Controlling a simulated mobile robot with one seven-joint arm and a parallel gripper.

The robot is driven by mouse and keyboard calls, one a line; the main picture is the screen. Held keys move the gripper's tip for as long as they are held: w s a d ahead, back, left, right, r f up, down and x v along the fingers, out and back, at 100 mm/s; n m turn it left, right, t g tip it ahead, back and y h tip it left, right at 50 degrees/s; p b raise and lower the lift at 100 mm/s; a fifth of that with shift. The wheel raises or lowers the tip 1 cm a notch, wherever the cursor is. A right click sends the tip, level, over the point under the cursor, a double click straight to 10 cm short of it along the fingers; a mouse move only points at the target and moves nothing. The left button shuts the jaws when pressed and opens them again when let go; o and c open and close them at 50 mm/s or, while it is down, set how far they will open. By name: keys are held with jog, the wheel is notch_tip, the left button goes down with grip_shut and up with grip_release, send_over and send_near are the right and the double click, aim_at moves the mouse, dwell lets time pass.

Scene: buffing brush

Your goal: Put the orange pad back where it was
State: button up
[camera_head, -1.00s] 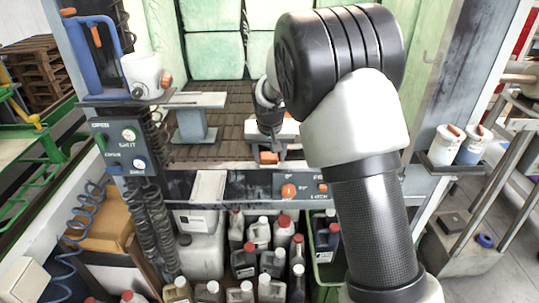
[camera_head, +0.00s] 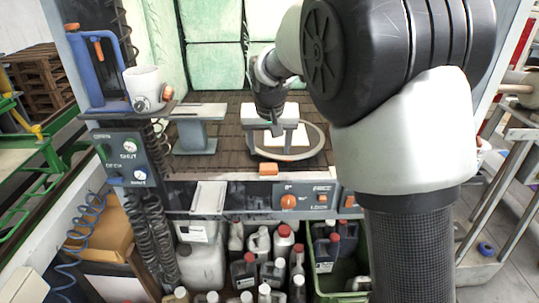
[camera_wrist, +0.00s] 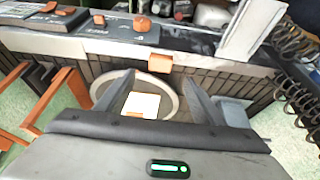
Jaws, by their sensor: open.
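The orange pad (camera_head: 268,169) is a small block at the front edge of the booth floor, just above the front panel. In the wrist view the pad (camera_wrist: 160,62) sits beyond my fingertips, near the ledge, with nothing gripping it. My gripper (camera_head: 276,130) is over the booth floor, behind the pad and apart from it. In the wrist view my gripper (camera_wrist: 155,86) has its two fingers spread wide, with clear space between them. In the head view its fingertips are small and partly merge with the pale stand behind.
A pale stand (camera_head: 291,112) and a grey ring (camera_head: 318,150) are close around my gripper. A grey pedestal (camera_head: 194,135) stands left. The front panel carries an orange knob (camera_head: 288,202). Several bottles stand below. A mug (camera_head: 143,80) is on the left shelf.

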jog(key=s+d+r, duration=0.4)
jog(key=s+r, duration=0.1)
jog(key=s, duration=0.2)
jog(key=s+d+r, duration=0.4)
jog(key=s+r, duration=0.1)
jog(key=s, duration=0.3)
jog(key=s+d+f, duration=0.1)
jog(key=s+d, duration=0.1)
jog(key=s, duration=0.6)
jog(key=s+d+f+t, duration=0.1)
jog(key=s+d, duration=0.2)
jog(key=s, duration=0.6)
jog(key=shift+s+f, duration=0.15)
jog(key=shift+f, duration=0.15)
jog(key=shift+r, duration=0.1)
notch_tip(320, 180, up, 9)
jog(key=p, duration=0.9)
